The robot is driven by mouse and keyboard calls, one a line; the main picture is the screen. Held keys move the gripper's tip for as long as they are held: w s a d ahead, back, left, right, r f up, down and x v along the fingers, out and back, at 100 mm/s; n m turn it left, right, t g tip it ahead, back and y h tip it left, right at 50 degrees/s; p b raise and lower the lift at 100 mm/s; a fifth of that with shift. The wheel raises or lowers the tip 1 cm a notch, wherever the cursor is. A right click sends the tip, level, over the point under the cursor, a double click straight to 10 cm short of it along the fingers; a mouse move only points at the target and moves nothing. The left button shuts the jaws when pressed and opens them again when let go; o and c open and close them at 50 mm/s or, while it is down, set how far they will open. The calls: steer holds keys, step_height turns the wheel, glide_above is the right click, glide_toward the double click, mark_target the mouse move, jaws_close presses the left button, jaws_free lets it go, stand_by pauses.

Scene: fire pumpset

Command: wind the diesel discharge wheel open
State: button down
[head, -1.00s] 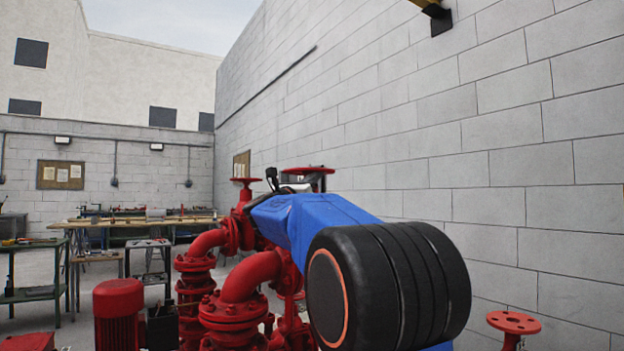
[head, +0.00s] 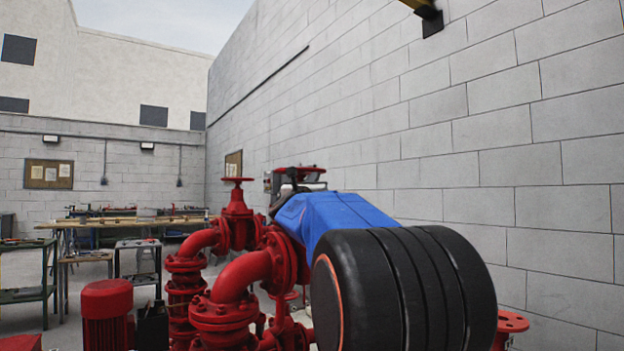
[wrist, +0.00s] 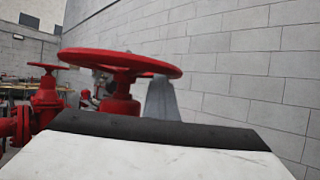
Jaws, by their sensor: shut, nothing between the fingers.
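A red handwheel (wrist: 120,62) on a red valve stem is close in front of my gripper in the wrist view. In the head view a wheel rim (head: 300,170) shows behind my wrist, partly hidden by it. My gripper (wrist: 163,98) is shut and empty. Its grey finger shows just right of the stem, with its top at the level of the wheel's rim; I cannot tell whether it touches the rim. In the head view my blue arm and black joint hide most of this valve.
A second red valve with a handwheel (head: 237,180) stands to the left. Red pipe elbows (head: 240,275) and a red motor (head: 107,300) fill the lower left. A grey block wall (head: 450,130) runs along the right. Another red flange or wheel (head: 512,322) is at lower right.

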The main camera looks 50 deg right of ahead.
steer(key=shift+d+n+t+y, duration=0.25)
steer(key=shift+n+t+y, duration=0.05)
steer(key=shift+t, duration=0.2)
steer(key=shift+d, duration=0.1)
steer(key=shift+d, duration=0.1)
